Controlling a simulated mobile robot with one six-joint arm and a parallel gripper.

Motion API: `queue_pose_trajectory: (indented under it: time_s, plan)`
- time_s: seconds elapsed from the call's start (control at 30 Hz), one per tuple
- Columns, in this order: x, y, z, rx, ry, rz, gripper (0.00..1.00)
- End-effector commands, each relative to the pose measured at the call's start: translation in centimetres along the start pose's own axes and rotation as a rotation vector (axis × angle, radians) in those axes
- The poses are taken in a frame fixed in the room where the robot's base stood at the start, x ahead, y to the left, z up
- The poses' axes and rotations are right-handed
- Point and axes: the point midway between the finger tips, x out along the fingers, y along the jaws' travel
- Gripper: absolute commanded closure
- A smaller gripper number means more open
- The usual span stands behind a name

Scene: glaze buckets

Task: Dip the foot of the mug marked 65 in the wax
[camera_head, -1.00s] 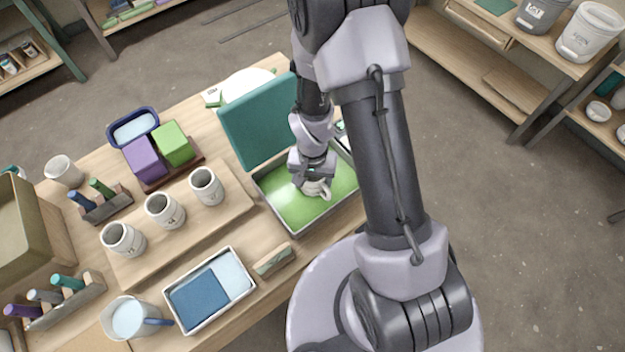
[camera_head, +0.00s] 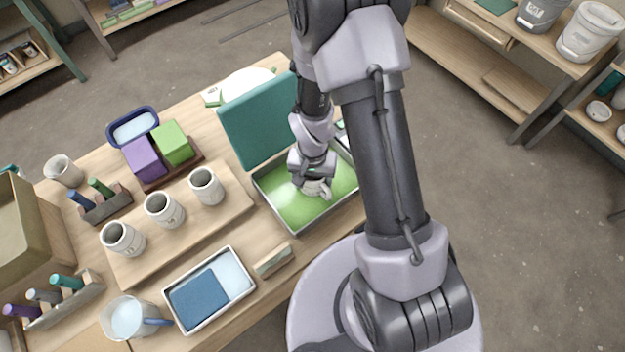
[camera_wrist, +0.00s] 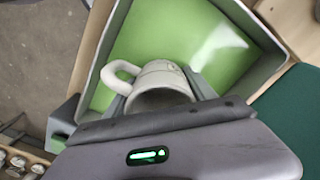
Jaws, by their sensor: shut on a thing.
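My gripper (camera_wrist: 163,97) is shut on a pale grey mug (camera_wrist: 160,76), with a finger at each side of it and the handle pointing left in the wrist view. The mug also shows in the head view (camera_head: 318,190), low inside the tray of green wax (camera_head: 300,210). The green wax fills the tray floor in the wrist view (camera_wrist: 150,40). I cannot tell whether the foot touches the wax. The number on the held mug is too small to read. A teal lid (camera_head: 258,122) stands raised at the tray's back.
Three similar mugs (camera_head: 165,211) stand on a wooden board to the left. A tray with a blue pad (camera_head: 210,290), a jug (camera_head: 128,318) and a small block (camera_head: 273,260) are in front. Purple and green blocks (camera_head: 146,160) stand further back.

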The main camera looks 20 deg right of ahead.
Motion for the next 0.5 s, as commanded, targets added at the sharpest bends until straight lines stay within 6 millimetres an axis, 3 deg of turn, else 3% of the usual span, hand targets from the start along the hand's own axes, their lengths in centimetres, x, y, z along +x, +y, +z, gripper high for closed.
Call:
queue_pose_trajectory:
  time_s: [0.27,0.5]
  plan:
    - [-0.3,0.0,0.0,0.000,0.000,0.000,0.93]
    - [-1.9,0.0,0.0,0.000,0.000,0.000,0.93]
